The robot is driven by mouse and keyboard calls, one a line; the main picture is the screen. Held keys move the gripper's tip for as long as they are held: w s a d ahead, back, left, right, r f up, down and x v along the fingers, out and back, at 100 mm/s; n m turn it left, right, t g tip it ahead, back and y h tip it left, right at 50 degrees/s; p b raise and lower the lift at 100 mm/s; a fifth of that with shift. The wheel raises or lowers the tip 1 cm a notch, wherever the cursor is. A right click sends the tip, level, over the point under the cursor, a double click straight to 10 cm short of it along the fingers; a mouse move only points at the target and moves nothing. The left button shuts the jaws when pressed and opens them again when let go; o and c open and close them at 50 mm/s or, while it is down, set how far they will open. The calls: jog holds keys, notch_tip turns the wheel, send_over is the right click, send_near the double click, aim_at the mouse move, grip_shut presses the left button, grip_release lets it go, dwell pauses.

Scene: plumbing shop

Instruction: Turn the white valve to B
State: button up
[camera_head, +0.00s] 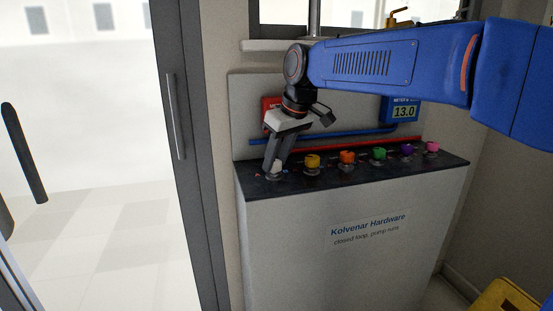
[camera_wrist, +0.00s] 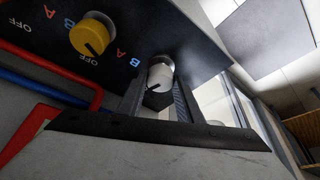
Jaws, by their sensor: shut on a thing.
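The white valve (camera_wrist: 160,75) is a round knob with a dark pointer mark, at the left end of the dark panel top (camera_head: 455,160) in the head view. My gripper (camera_head: 275,168) reaches down onto it and is shut on it, one finger on each side in the wrist view. In the head view my fingers hide most of the knob. A blue B and a red A are printed on the panel between the white and yellow valves in the wrist view. I cannot tell which letter the white valve's pointer faces.
A yellow valve (camera_head: 312,161) stands closest to the white one. An orange valve (camera_head: 347,157), a green valve (camera_head: 379,153), a purple valve (camera_head: 407,149) and a pink valve (camera_head: 432,147) follow rightward. Red and blue pipes run behind. A blue meter (camera_head: 404,110) reads 13.0.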

jog(key=m+t+h, duration=0.1)
jog(key=m, duration=0.3)
jog(key=shift+s+a, duration=0.1)
jog(key=shift+a, duration=0.1)
jog(key=m+h, duration=0.1)
jog(key=m, duration=0.1)
jog(key=m+h, duration=0.1)
jog(key=m, duration=0.1)
jog(key=shift+m+t, duration=0.3)
jog(key=o, duration=1)
jog(key=shift+o, duration=0.2)
jog(key=v, duration=1.7)
jog(key=shift+a+r, duration=0.2)
